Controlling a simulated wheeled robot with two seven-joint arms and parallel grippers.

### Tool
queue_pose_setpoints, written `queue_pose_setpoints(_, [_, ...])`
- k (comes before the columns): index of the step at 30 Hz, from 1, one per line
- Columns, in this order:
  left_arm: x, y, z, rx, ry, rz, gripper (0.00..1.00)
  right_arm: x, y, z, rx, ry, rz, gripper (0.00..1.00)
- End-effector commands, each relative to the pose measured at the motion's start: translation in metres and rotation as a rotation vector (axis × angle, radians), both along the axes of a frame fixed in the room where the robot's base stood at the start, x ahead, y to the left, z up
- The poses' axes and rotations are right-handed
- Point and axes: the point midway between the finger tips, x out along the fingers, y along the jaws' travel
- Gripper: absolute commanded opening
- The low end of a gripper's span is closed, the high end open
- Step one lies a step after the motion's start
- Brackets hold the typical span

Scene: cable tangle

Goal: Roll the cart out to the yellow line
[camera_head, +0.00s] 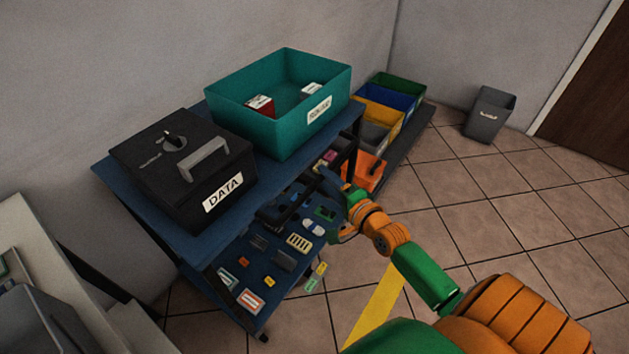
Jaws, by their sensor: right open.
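The blue cart (130,182) stands against the wall, with a top deck and a lower shelf full of small parts. A black box labelled DATA (170,190) and a teal bin (285,131) sit on its top deck. The yellow line (378,307) lies on the tiled floor in front of the cart, partly covered by my right arm. My right gripper (328,180) is open at the cart's right front side, close to the top deck's edge. I cannot tell whether it touches the cart. My left gripper is out of view.
Several coloured bins (412,88) stand on a low dark platform behind the cart to the right. A grey waste bin (488,115) stands by the back wall near a brown door (596,105). Pale furniture (48,240) is close on the left. The tiled floor to the right is clear.

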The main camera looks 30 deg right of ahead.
Motion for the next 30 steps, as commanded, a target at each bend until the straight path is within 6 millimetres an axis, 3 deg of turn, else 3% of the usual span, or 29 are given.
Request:
queue_pose_setpoints(6, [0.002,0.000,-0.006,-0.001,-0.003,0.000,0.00,0.024,0.000,-0.005,-0.002,0.000,-0.001,0.52])
queue_pose_setpoints(14, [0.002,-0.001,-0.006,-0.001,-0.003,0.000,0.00,0.026,0.000,-0.005,-0.003,0.002,0.000,0.52])
queue_pose_setpoints(20, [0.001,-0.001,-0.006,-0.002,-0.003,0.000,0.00,0.026,0.000,-0.005,-0.003,0.002,0.000,0.01])
queue_pose_setpoints(30, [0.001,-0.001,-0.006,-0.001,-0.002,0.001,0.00,0.025,0.000,-0.006,-0.003,0.003,0.000,0.00])
